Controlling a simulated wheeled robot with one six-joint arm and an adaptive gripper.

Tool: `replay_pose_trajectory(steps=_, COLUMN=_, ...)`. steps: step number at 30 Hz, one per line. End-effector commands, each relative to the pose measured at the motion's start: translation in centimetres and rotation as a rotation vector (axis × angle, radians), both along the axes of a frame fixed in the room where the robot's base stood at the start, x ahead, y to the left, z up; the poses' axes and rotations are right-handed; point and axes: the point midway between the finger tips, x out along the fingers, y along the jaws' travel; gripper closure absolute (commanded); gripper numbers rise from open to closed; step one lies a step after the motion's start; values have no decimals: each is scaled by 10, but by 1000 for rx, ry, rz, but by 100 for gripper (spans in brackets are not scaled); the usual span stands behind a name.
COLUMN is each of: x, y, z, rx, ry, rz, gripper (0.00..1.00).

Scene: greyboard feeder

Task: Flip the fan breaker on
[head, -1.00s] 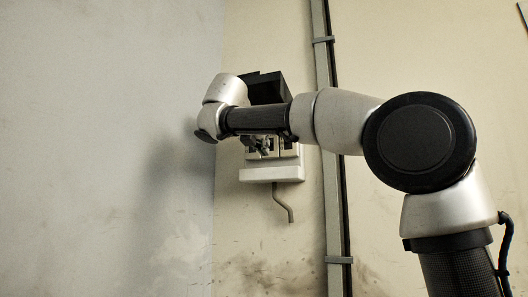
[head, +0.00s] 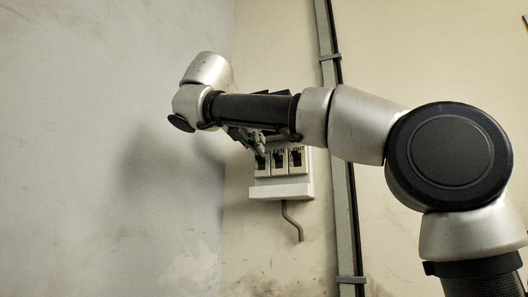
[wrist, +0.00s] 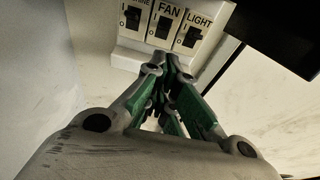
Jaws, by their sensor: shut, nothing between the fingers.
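The white breaker box (head: 283,188) is on the wall in the head view, with three dark switches in a row. The wrist view shows the fan breaker (wrist: 163,28) in the middle, labelled FAN, between a part-hidden label on the left and LIGHT on the right. I and O marks sit beside the switches; I cannot tell the fan lever's position for sure. My gripper (wrist: 164,62) is shut and empty, its green-padded fingers just below the fan breaker in the wrist view. In the head view my gripper (head: 258,145) overlaps the left switch; contact cannot be told.
The light breaker (wrist: 190,38) is close on the right, and the left breaker (wrist: 132,15) close on the left. A dark block (wrist: 290,30) stands at the upper right. A vertical conduit (head: 344,180) runs right of the box. A grey wall (head: 90,150) is at the left.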

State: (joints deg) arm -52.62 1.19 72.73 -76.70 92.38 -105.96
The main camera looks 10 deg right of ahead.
Motion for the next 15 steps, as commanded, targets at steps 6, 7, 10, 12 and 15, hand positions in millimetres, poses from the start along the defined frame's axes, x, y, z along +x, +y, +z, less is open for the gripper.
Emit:
replay_pose_trajectory(steps=6, x=-7, y=5, z=2, rx=0, ry=0, rz=0, gripper=100)
replay_pose_trajectory(steps=7, x=-7, y=5, z=2, rx=0, ry=0, rz=0, gripper=100)
replay_pose_trajectory(steps=10, x=-7, y=5, z=2, rx=0, ry=0, rz=0, gripper=100)
replay_pose_trajectory(steps=12, x=-7, y=5, z=2, rx=0, ry=0, rz=0, gripper=100)
replay_pose_trajectory(steps=15, x=-7, y=5, z=2, rx=0, ry=0, rz=0, gripper=100)
